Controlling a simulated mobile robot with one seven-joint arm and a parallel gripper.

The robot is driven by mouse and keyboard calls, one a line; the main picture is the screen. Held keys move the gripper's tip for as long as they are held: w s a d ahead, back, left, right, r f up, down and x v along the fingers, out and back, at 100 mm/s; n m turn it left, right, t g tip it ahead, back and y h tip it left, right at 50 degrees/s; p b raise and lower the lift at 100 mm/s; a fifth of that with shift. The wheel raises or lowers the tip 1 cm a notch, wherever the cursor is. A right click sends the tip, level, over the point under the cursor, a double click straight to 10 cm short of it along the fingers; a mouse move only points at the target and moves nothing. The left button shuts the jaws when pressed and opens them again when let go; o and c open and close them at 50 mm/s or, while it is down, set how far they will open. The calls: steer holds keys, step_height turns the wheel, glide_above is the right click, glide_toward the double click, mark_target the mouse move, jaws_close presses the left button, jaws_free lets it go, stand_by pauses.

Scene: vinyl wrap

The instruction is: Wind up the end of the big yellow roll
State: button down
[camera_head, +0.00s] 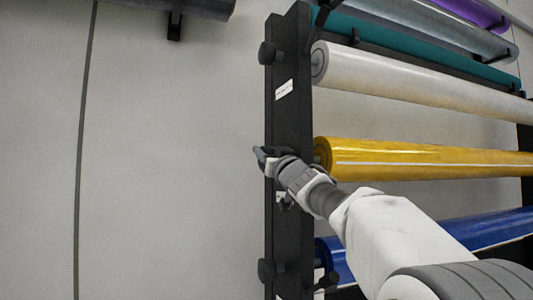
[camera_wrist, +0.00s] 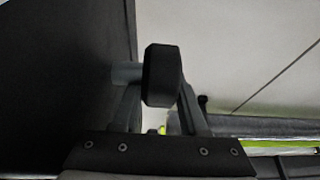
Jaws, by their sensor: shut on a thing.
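The big yellow roll (camera_head: 430,153) lies level in the rack, and its left end meets the black upright post. A pale line runs lengthwise along its surface. My gripper (camera_head: 264,157) is at the post, level with the yellow roll's left end. In the wrist view my gripper (camera_wrist: 158,104) has its two fingers on either side of a dark faceted knob (camera_wrist: 161,75) on a short grey shaft, and is shut on it. In the head view my gripper mostly hides this knob.
The black post (camera_head: 290,60) carries similar knobs above (camera_head: 267,54) and below (camera_head: 266,271). A white roll (camera_head: 410,78) lies above the yellow one and a blue roll (camera_head: 490,231) below. The wall (camera_head: 175,150) left of the post is bare, with free room before it.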

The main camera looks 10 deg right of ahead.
steer(key=shift+f+b, duration=0.15)
steer(key=shift+b, duration=0.35)
steer(key=shift+f+t+b, duration=0.15)
steer(key=shift+t+b, duration=0.35)
steer(key=shift+b, duration=0.6)
steer(key=t+b, duration=0.1)
steer(key=b, duration=0.2)
steer(key=shift+s, duration=0.15)
steer(key=t+y+b, duration=0.1)
steer(key=b, duration=0.3)
steer(key=shift+s+t, duration=0.1)
steer(key=shift+t, duration=0.3)
steer(key=shift+r+t+b, duration=0.2)
steer(key=shift+t+b, duration=0.3)
steer(key=shift+b, duration=0.25)
steer(key=shift+r, duration=0.1)
steer(key=shift+c, duration=2.2)
jaws_free()
steer(key=shift+s, duration=0.1)
